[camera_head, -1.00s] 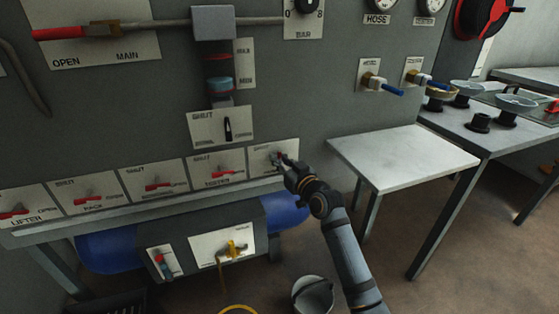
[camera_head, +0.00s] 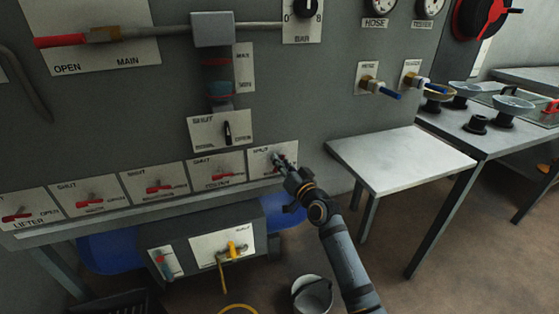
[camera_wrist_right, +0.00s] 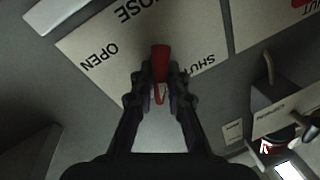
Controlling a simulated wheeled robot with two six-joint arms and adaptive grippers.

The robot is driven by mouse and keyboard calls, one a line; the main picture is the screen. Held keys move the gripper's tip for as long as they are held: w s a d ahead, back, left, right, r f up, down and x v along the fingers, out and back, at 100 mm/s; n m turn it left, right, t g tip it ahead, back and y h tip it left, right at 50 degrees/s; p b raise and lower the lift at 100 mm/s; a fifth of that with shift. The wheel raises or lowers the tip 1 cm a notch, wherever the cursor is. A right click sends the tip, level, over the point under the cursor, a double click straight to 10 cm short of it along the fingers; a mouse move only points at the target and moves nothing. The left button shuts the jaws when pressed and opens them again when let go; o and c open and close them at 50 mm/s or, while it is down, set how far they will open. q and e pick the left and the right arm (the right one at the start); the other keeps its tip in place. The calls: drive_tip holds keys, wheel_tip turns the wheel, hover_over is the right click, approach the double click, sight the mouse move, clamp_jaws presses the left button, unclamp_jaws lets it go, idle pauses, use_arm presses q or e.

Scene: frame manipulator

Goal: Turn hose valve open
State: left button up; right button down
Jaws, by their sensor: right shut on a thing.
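The hose valve's white plate (camera_head: 257,168) is the rightmost in the lower row of the panel. In the right wrist view the plate (camera_wrist_right: 202,38) shows upside down, with the words HOSE, OPEN and SHUT. The valve's red handle (camera_wrist_right: 160,52) stands between the fingers of my right gripper (camera_wrist_right: 160,76), which is shut on it. In the head view my right gripper (camera_head: 280,160) covers the handle. The handle lies between the OPEN and SHUT words in the wrist view; its exact angle is hard to tell. My left gripper is not in view.
Several similar red-handled valves, such as one labelled LIFTER (camera_head: 18,215), line the row to the left. A side table (camera_head: 400,160) stands to the right of my arm. A bucket (camera_head: 313,296) and a yellow ring (camera_head: 238,309) are on the floor below.

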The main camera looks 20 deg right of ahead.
drive_tip(key=shift+f+m, duration=0.1)
drive_tip(key=shift+m, duration=1)
drive_tip(key=m+t+h+p, duration=0.1)
drive_tip(key=m, duration=0.3)
drive_tip(key=shift+d+f, duration=0.1)
drive_tip(key=shift+d, duration=0.05)
drive_tip(key=shift+f+m+h, duration=0.1)
drive_tip(key=shift+m+h, duration=0.2)
drive_tip(key=shift+m, duration=1.4)
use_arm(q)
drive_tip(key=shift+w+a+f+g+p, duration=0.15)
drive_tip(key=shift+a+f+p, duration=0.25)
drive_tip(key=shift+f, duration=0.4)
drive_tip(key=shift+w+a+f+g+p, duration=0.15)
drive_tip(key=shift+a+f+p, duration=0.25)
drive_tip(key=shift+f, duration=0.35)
use_arm(e)
drive_tip(key=shift+d+f+m+t+h, duration=0.1)
drive_tip(key=shift+m+h, duration=0.15)
drive_tip(key=shift+m, duration=0.6)
drive_tip(key=shift+a+f+m+t+h, duration=0.1)
drive_tip(key=shift+m+h, duration=0.2)
drive_tip(key=shift+m, duration=0.5)
drive_tip(key=shift+d+f+m+t+h, duration=0.1)
drive_tip(key=shift+m+h, duration=0.15)
drive_tip(key=shift+m, duration=0.6)
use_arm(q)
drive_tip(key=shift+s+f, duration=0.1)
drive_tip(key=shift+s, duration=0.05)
